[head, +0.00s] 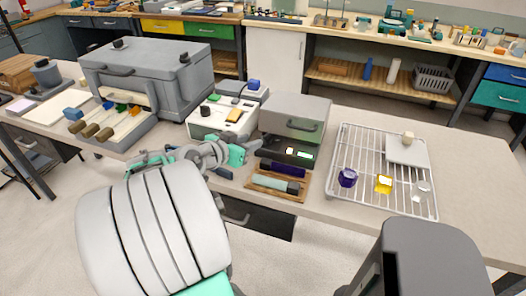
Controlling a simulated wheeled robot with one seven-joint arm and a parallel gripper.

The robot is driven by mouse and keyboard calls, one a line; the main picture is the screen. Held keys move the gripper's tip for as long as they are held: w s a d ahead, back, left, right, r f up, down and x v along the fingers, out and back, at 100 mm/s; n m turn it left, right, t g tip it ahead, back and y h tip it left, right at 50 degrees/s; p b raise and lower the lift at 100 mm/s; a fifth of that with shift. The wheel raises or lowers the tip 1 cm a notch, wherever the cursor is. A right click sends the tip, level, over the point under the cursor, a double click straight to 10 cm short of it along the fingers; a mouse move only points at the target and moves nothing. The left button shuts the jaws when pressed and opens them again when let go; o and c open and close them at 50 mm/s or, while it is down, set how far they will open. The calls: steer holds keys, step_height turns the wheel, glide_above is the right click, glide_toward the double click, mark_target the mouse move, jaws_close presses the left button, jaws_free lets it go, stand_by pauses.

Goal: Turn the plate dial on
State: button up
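No dial can be made out for certain.
A wooden tray (262,187) with a purple and a pale green bar lies at the table's front edge. A wire rack (335,180) at right holds purple, yellow and clear pieces and a white plate (407,153). A large grey chest (160,70) stands left, behind another tray.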

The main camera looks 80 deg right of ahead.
mark_target(266, 136)
steer(key=x, duration=0.7)
steer(key=shift+s+d+r+p, duration=0.1)
steer(key=shift+s+d+p, duration=0.1)
steer(key=shift+p, duration=0.2)
steer(key=shift+w, duration=0.1)
steer(key=shift+c, duration=0.3)
jaws_close()
